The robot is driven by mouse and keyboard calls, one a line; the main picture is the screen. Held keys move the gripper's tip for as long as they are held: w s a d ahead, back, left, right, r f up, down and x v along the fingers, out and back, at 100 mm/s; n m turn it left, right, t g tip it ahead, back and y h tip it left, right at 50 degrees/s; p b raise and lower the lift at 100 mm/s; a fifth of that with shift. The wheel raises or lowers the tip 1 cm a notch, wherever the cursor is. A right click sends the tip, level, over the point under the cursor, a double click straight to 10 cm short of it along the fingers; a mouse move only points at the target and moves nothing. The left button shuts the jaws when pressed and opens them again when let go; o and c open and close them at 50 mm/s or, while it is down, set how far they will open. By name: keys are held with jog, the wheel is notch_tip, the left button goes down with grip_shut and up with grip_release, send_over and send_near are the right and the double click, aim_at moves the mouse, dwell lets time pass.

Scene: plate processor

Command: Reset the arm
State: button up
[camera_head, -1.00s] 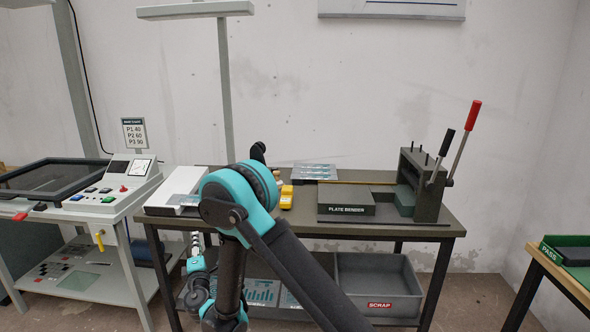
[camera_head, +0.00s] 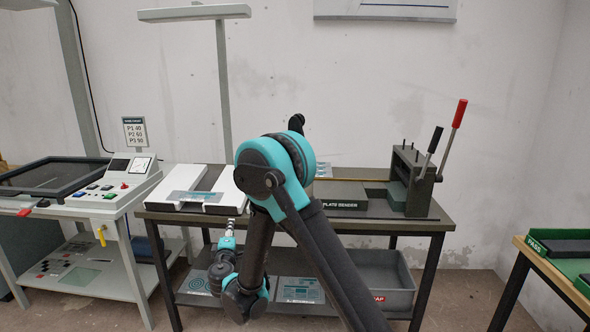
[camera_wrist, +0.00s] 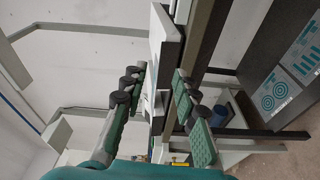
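My arm bends at a large teal elbow joint in front of the bench in the head view. Its lower links run down to the front edge of the bench. In the head view the fingers are too small and partly hidden to make out clearly.
The dark bench (camera_head: 405,222) carries a white fixture (camera_head: 225,190) with a grey plate (camera_head: 190,197) and a plate bender (camera_head: 345,204). A control console (camera_head: 115,185) stands left, a green-topped PASS table (camera_head: 560,262) right. A scrap bin (camera_head: 385,280) sits on the lower shelf, partly behind my arm.

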jog(key=s+d+r+m+g+h, duration=0.1)
jog(key=d+m+g+h, duration=0.6)
jog(key=d, duration=2)
jog(key=s+d+f+m+g+y, duration=0.1)
jog(key=s+d+f+m+g, duration=0.2)
jog(key=s+d+m, duration=0.55)
jog(key=s+d+f+m+g+y, duration=0.1)
jog(key=s+d+f+y, duration=0.1)
jog(key=s, duration=0.8)
jog(key=s+d+f+m+g+y, duration=0.1)
jog(key=s+d, duration=0.3)
jog(key=s, duration=0.6)
jog(key=shift+f+m+g+y, duration=0.35)
jog(key=shift+f+g+y, duration=0.05)
jog(key=shift+f+g, duration=0.45)
jog(key=shift+w+d, duration=0.1)
